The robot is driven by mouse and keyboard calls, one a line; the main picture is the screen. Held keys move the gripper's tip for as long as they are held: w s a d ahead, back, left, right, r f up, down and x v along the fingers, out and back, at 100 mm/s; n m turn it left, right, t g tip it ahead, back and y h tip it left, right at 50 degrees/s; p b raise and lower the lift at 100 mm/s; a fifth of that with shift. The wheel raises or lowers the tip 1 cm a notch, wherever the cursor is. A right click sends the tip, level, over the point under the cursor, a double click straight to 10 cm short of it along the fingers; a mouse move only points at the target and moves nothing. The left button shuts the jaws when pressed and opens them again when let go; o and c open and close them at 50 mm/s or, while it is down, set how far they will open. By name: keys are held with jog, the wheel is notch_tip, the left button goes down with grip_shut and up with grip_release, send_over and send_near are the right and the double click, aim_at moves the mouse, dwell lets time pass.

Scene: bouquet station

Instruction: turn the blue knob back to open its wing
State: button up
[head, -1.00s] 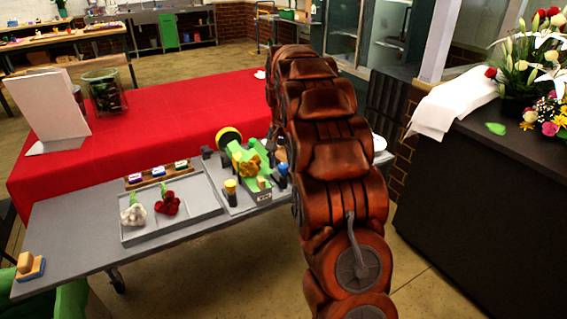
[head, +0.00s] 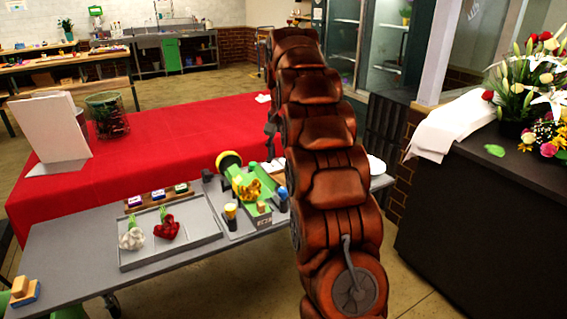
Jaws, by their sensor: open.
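The blue knob (head: 281,194) stands on the grey table at the right side of a green fixture, close to the left edge of my arm in the head view. A yellow-topped knob (head: 230,211) stands at the fixture's left front. The green fixture (head: 241,184) holds a gold piece; which part is the blue knob's wing is too small to tell. My arm rises in front and hides what lies behind it. A dark part of my gripper (head: 271,138) shows past the arm's left edge, above and behind the fixture, apart from the blue knob. Its fingers are mostly hidden.
A grey tray (head: 205,247) with white and red flower bunches lies left of the fixture. A rack of small coloured blocks (head: 158,197) stands behind it. A red-covered table (head: 170,142) is beyond. A dark counter (head: 490,235) with bouquets stands at right.

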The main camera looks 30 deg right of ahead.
jog(key=shift+r, duration=0.55)
jog(key=s+a+r+n+p, duration=0.25)
jog(key=s+a+n, duration=0.25)
jog(key=s+a, duration=1.05)
jog(key=s+a+f+n+g+p, duration=0.1)
jog(key=s+a+f, duration=0.3)
jog(key=s, duration=0.7)
jog(key=s+a+f+n+p, duration=0.3)
jog(key=s+a+f+n, duration=0.1)
jog(key=s, duration=0.8)
jog(key=shift+a+f+g, duration=0.15)
jog(key=shift+f+g, duration=0.25)
jog(key=shift+f, duration=0.05)
